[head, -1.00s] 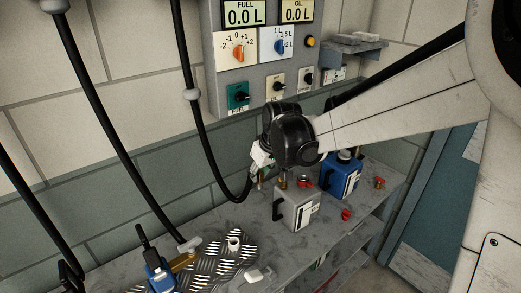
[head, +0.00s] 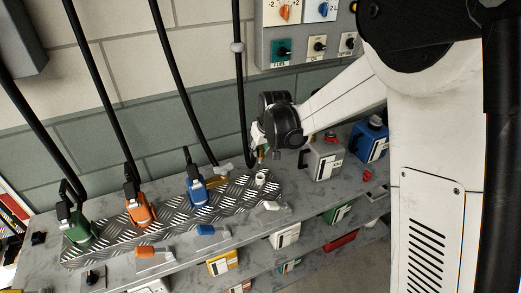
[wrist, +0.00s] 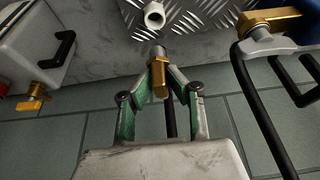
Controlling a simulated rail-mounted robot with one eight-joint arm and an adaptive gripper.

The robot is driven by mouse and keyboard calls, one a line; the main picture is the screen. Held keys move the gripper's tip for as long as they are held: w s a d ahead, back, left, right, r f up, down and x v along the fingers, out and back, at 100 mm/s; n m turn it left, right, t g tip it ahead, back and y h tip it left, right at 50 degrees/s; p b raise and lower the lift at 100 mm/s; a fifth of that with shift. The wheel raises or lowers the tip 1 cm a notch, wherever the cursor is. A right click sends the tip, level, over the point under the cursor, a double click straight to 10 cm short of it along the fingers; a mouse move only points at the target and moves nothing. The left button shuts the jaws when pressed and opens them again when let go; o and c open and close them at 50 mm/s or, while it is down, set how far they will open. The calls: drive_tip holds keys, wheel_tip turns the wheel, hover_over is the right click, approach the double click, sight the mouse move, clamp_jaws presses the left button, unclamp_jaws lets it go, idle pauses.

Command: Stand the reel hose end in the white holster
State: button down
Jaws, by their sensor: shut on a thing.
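The reel hose end is a brass fitting (wrist: 160,82) with a grey tip. In the wrist view it is between the green fingers of my gripper (wrist: 160,72), which is shut on it. Its black hose (wrist: 170,118) runs down behind it. The white holster (wrist: 153,15) is a short open cup on the metal tread plate, beyond the fitting's tip and apart from it. In the head view the holster (head: 261,178) stands at the plate's right end, below my gripper (head: 257,145). The fitting is small there and partly hidden by the gripper.
Blue (head: 198,191), orange (head: 139,212) and green (head: 77,230) nozzles stand left along the plate. A brass-ended handle (wrist: 265,17) and black guard are close right in the wrist view. A grey tank (head: 322,162) and blue tank (head: 370,142) stand right. The wall is behind.

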sight(261, 159)
drive_tip(key=shift+f+b, duration=2.55)
drive_tip(key=shift+f, duration=0.35)
drive_tip(key=shift+b, duration=0.6)
drive_tip(key=shift+f+b, duration=1.45)
drive_tip(key=shift+f, duration=0.2)
drive_tip(key=c, duration=1.6)
unclamp_jaws()
drive_tip(key=shift+c, duration=0.2)
drive_tip(key=v, duration=1.2)
